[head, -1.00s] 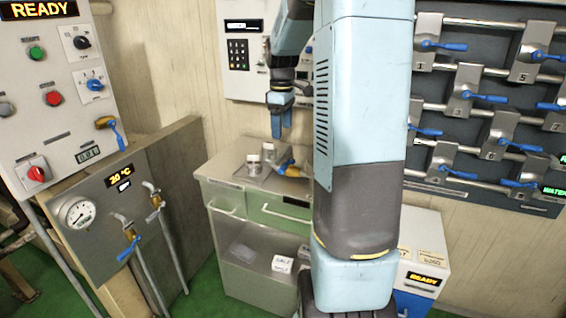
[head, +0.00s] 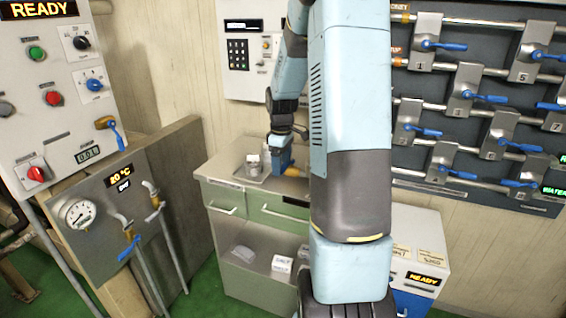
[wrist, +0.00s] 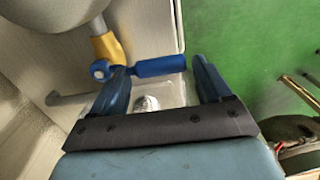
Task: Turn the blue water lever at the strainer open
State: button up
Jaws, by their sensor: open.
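The blue water lever (wrist: 158,67) shows in the wrist view, lying crosswise from a round blue pivot beside a yellow valve body (wrist: 107,46). My gripper (wrist: 160,74) is open, with one blue finger on each side of the lever's handle; whether either finger touches it I cannot tell. In the head view my gripper (head: 280,155) is low over the grey counter, beside the metal strainer fittings (head: 253,166). There my gripper and arm hide the lever, and only a bit of the orange-yellow valve body shows.
The counter (head: 226,179) has drawers and an open shelf below. A control cabinet (head: 50,100) and a gauge panel (head: 85,195) with other blue levers stand at left. A dark panel (head: 455,128) with several blue levers is on the right. Green floor lies beyond the counter edge.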

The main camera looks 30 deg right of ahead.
grip_shut()
jog(key=shift+d, duration=0.15)
dwell(0.6)
